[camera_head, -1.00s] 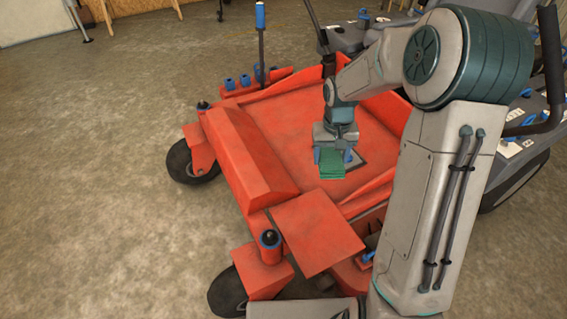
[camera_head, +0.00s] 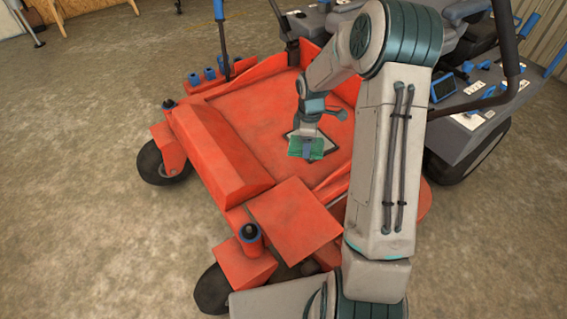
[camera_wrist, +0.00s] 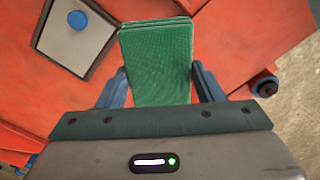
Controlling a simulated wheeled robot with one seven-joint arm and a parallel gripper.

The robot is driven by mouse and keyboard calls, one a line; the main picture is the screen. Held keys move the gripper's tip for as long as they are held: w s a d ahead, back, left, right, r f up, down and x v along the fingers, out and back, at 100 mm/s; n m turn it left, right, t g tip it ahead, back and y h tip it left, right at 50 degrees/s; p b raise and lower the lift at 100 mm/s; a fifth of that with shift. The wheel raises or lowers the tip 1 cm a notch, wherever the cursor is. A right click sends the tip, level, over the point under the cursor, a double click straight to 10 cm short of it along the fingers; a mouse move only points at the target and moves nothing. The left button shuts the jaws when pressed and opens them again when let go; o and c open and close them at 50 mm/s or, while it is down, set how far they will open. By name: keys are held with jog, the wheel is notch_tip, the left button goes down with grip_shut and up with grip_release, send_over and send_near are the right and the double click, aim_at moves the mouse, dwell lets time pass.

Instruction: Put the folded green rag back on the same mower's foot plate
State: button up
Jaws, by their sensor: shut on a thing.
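The folded green rag (camera_head: 316,149) is held between the blue fingers of my gripper (camera_head: 306,149), over the red mower's foot plate (camera_head: 262,118). In the wrist view the rag (camera_wrist: 157,62) sticks out ahead between the fingertips of my gripper (camera_wrist: 154,85), its folded layers showing at the far end. Beside it is a grey panel (camera_wrist: 88,58) with a blue knob, set in the red plate. Around the rag, part of that panel's outline shows in the head view. I cannot tell whether the rag touches the plate.
A raised red ridge (camera_head: 205,150) runs along the plate's left side. A blue-topped lever (camera_head: 220,35) and several blue knobs stand at the back left. A dark seat and control consoles (camera_head: 470,118) are at the right. Bare concrete floor (camera_head: 75,140) lies left.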

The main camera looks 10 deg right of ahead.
aim_at(313, 144)
jog(key=d+f+n, duration=0.1)
jog(key=n, duration=0.1)
jog(key=d+f+n, duration=0.1)
jog(key=n, duration=0.1)
jog(key=shift+w+f, duration=0.1)
jog(key=shift+w, duration=0.3)
jog(key=n, duration=0.1)
jog(key=d+f+n, duration=0.1)
jog(key=n, duration=0.1)
jog(key=f+n, duration=0.1)
jog(key=shift+w+d, duration=0.3)
jog(key=shift+w, duration=0.05)
jog(key=shift+n, duration=0.3)
jog(key=w+a+f, duration=0.2)
jog(key=a, duration=0.1)
jog(key=w+a+f+b, duration=0.1)
jog(key=w+a+f, duration=0.1)
jog(key=a, duration=0.1)
jog(key=w+a+f+b, duration=0.1)
jog(key=w+a+f, duration=0.2)
jog(key=shift+f, duration=0.1)
jog(key=shift+f+b, duration=0.6)
jog(key=shift+f, duration=1.25)
jog(key=shift+f, duration=0.2)
jog(key=o, duration=1)
jog(key=shift+r, duration=0.1)
